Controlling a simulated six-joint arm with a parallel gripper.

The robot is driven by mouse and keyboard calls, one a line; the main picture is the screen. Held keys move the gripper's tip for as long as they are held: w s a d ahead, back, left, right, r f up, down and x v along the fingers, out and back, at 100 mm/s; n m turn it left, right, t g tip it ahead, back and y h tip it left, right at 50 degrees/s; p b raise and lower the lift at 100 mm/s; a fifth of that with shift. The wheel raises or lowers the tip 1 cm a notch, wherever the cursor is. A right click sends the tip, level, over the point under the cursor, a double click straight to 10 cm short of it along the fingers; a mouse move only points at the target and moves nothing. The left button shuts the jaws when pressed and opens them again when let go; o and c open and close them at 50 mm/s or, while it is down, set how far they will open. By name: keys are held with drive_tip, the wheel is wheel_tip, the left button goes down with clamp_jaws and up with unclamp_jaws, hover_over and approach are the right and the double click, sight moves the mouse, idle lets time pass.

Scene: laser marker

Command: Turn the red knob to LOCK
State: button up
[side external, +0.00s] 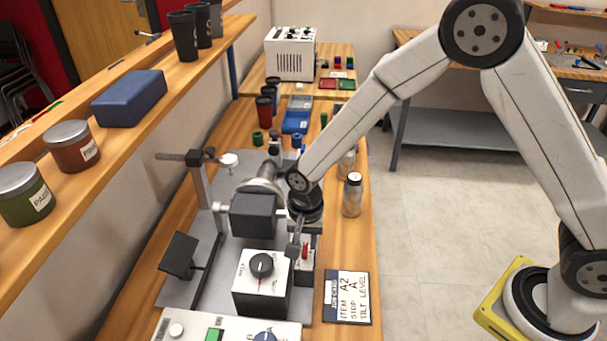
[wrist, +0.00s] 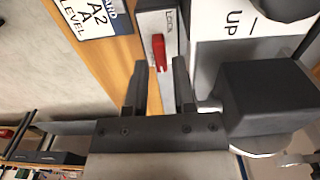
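The red knob (wrist: 158,50) is a narrow lever-like handle on a small grey block (wrist: 150,20) marked with a word that appears to read LOCK. In the wrist view the handle lies roughly along the picture's vertical. My gripper (wrist: 160,78) is open, with one dark finger on each side of the knob's lower end. I see gaps beside the handle; contact is not visible. In the side view the red knob (side external: 305,251) shows just below my gripper (side external: 299,232), which points down and partly hides the block.
A white box with a black dial (side external: 261,265) stands left of the knob. A dark block (side external: 253,213) on the fixture is close beside my gripper. A job card (side external: 347,297) lies to the right. A bottle (side external: 352,195) stands behind, near the bench edge.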

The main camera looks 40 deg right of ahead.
drive_tip(key=shift+f, duration=0.85)
clamp_jaws()
